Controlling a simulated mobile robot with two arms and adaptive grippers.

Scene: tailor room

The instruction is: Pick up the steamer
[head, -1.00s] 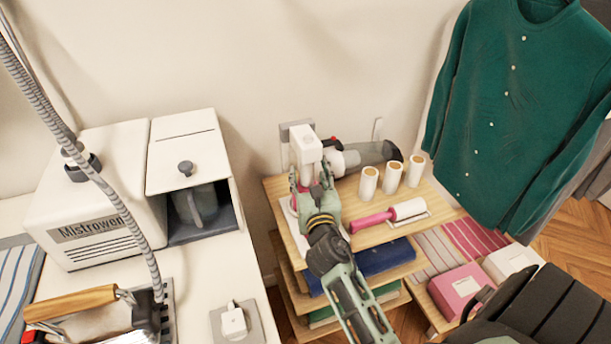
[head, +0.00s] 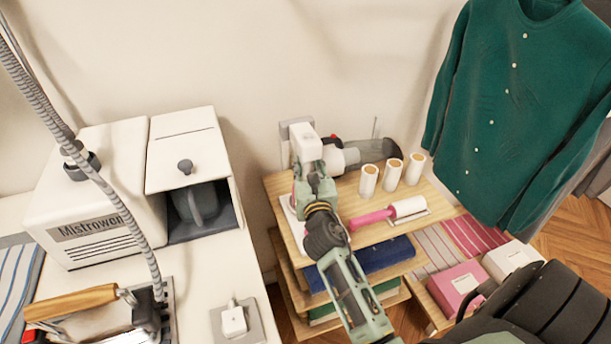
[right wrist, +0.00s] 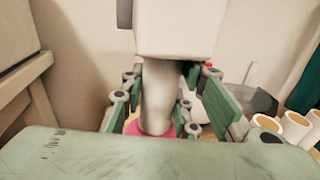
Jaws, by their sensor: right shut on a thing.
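The white steamer (head: 305,147) stands upright on the wooden shelf in the head view, close to the wall. Its blocky head shows above my right gripper (head: 312,172), whose fingers are shut on the part below the head. In the right wrist view the steamer's neck (right wrist: 157,95) passes between the green fingers of my right gripper (right wrist: 160,98). Something pink shows at its lower end. The fingers hide part of its lower body in the head view. My left gripper is in neither current view.
A grey and white device (head: 368,154) lies behind the steamer. Three paper rolls (head: 392,175) stand to its right, with a pink-handled lint roller (head: 390,213) in front. A white Mistrowen machine (head: 95,205) stands on the left table. A green shirt (head: 520,110) hangs at right.

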